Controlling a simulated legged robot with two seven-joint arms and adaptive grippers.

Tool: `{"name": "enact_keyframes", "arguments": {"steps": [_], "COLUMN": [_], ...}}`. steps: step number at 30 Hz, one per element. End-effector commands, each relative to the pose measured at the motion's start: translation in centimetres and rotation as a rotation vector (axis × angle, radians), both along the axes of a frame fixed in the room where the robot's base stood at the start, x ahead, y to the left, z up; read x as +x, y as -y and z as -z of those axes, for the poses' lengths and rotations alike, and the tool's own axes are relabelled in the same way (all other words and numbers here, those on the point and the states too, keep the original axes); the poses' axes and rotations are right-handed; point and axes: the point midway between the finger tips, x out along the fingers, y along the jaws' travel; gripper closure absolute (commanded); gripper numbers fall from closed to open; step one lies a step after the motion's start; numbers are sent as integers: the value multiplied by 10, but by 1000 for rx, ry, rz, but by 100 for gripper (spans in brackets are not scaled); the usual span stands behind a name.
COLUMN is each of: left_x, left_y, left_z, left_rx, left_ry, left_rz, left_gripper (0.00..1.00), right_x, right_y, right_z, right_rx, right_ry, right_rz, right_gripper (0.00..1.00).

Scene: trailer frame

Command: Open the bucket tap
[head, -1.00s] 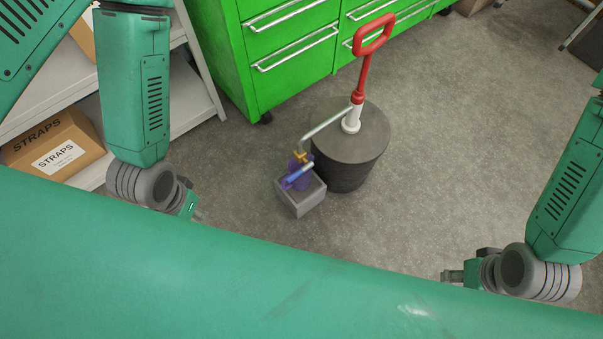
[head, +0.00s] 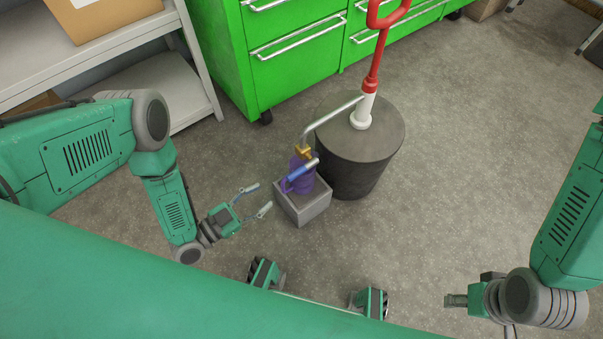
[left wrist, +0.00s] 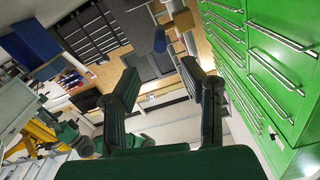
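A dark grey bucket (head: 350,160) stands on the floor with a white and red pump (head: 375,70) on top. A thin pipe (head: 335,118) runs from the pump to a brass tap (head: 303,152) with a blue lever (head: 302,170). A purple jug (head: 299,178) stands below the tap on a grey block (head: 307,208). My left gripper (head: 260,199) is open and empty, left of the jug and lever and apart from them.
A green drawer cabinet (head: 290,60) stands behind the bucket; it also shows in the left wrist view (left wrist: 265,85). A grey shelf (head: 175,90) with a cardboard box (head: 105,15) is at the upper left. The floor (head: 470,160) right of the bucket is clear.

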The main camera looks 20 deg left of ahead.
Motion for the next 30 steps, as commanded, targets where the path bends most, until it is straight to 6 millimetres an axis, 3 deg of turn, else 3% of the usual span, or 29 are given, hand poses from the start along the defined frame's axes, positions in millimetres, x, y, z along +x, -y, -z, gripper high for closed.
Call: {"name": "enact_keyframes", "arguments": {"steps": [18, 30], "left_x": [91, 106], "left_y": [71, 82], "left_z": [0, -1], "left_rx": [-1, -1], "left_ry": [-1, -4], "left_rz": [1, -1], "left_gripper": [63, 63], "right_x": [0, 0], "right_y": [0, 0], "right_z": [37, 42], "right_rx": [0, 0], "right_ry": [0, 0], "right_rz": [0, 0], "right_gripper": [60, 60]}}
